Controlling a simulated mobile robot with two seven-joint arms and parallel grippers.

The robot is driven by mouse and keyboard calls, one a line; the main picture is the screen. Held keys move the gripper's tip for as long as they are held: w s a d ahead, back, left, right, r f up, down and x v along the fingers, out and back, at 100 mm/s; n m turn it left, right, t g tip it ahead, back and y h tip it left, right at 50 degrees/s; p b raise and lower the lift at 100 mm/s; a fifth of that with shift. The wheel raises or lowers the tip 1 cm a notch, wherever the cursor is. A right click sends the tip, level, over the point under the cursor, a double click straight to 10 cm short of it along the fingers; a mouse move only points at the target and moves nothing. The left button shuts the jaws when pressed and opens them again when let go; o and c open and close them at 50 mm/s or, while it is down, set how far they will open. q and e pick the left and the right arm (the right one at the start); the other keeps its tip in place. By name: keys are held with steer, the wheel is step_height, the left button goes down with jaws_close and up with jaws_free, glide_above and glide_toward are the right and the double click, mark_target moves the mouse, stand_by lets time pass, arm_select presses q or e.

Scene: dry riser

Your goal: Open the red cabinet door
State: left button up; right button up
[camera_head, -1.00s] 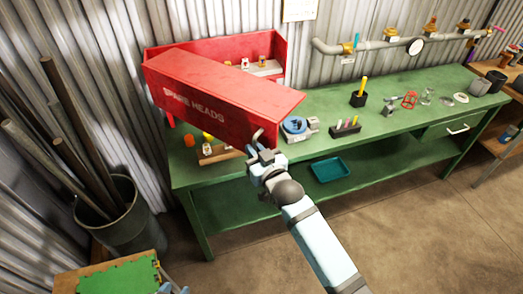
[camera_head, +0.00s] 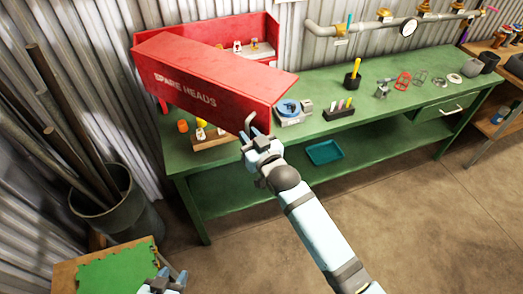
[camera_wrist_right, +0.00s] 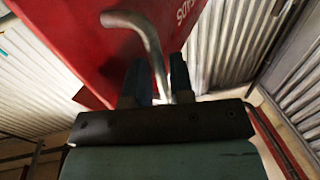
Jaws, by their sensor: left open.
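The red cabinet (camera_head: 266,24) stands at the left rear of the green bench. Its door (camera_head: 192,82), lettered SPARE HEADS, stands partly open, its right end out over the bench, and part of the inside shows. The bent metal door handle (camera_head: 249,119) is at the door's lower right. My right gripper (camera_head: 256,137) is at this handle. In the right wrist view the handle (camera_wrist_right: 148,45) runs down between the fingers (camera_wrist_right: 160,85); whether they clamp it is unclear. My left gripper (camera_head: 165,280) is open and empty at the bottom edge, far from the cabinet.
The green bench (camera_head: 345,110) bears a blue round part (camera_head: 288,108), a pen block (camera_head: 339,111) and small fittings. A bin of pipes (camera_head: 125,215) stands at the left. A teal tray (camera_head: 324,152) lies on the lower shelf. The floor at right is clear.

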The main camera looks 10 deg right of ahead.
steer(key=b+v, duration=0.1)
steer(key=v, duration=1.1)
steer(key=shift+s+b, duration=0.4)
steer(key=shift+d, duration=0.1)
